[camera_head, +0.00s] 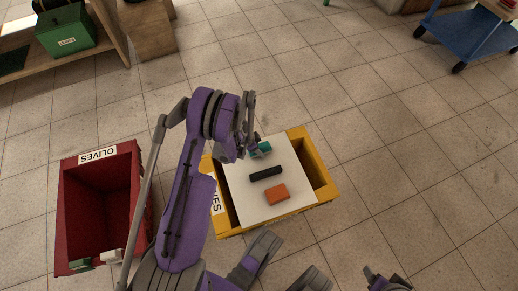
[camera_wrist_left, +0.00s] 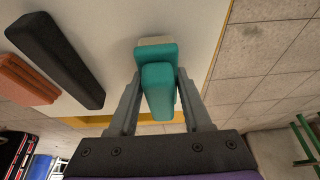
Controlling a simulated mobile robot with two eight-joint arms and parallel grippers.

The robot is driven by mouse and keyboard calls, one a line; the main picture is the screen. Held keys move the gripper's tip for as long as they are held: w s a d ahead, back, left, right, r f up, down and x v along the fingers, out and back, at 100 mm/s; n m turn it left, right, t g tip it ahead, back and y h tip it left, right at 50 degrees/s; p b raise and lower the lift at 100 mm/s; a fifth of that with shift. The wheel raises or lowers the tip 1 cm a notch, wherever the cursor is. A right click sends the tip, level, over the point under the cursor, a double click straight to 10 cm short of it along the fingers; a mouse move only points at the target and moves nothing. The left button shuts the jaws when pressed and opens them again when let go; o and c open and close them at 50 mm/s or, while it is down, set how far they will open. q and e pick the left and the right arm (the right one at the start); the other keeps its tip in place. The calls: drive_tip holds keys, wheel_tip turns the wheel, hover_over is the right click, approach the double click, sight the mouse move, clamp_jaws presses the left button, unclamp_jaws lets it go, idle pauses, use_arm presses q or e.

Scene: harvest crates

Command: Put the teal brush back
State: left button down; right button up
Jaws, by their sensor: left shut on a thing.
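The teal brush (camera_head: 264,148) is at the far part of a white board (camera_head: 240,185) that lies across a yellow crate (camera_head: 322,180). In the left wrist view the brush (camera_wrist_left: 158,90) sits between both fingers, its pale bristle edge at the far end over the board. I cannot tell whether the bristles touch the board. My left gripper (camera_head: 253,150) is shut on it, and the arm partly hides the crate's left side. A dark purple and grey part of mine shows at the bottom right; the right gripper's fingers cannot be made out clearly.
A black bar (camera_head: 266,174) and an orange block (camera_head: 277,194) lie on the board. A red crate (camera_head: 147,210) labelled OLIVES stands left. A green crate (camera_head: 66,30) is on a wooden shelf, and a blue cart (camera_head: 470,32) is far right. Tiled floor is free around.

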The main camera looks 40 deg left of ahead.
use_arm(q)
drive_tip(key=shift+f, duration=0.35)
drive_tip(key=shift+c, duration=1.7)
unclamp_jaws()
drive_tip(key=shift+r, duration=0.25)
drive_tip(key=p+v, duration=0.3)
drive_tip(key=v, duration=0.7)
drive_tip(key=shift+s+r+p, duration=0.25)
drive_tip(key=shift+s+p, duration=0.05)
drive_tip(key=d+r+n, duration=0.1)
drive_tip(key=d+r, duration=0.6)
drive_tip(key=r, duration=0.2)
drive_tip(key=s+d+r+n+y, duration=0.2)
drive_tip(key=s+d+r+n, duration=0.2)
drive_tip(key=s+d+r, duration=0.9)
drive_tip(key=s+d, duration=0.1)
drive_tip(key=s, duration=0.3)
drive_tip(key=shift+d+r+n, duration=0.35)
drive_tip(key=shift+n, duration=0.05)
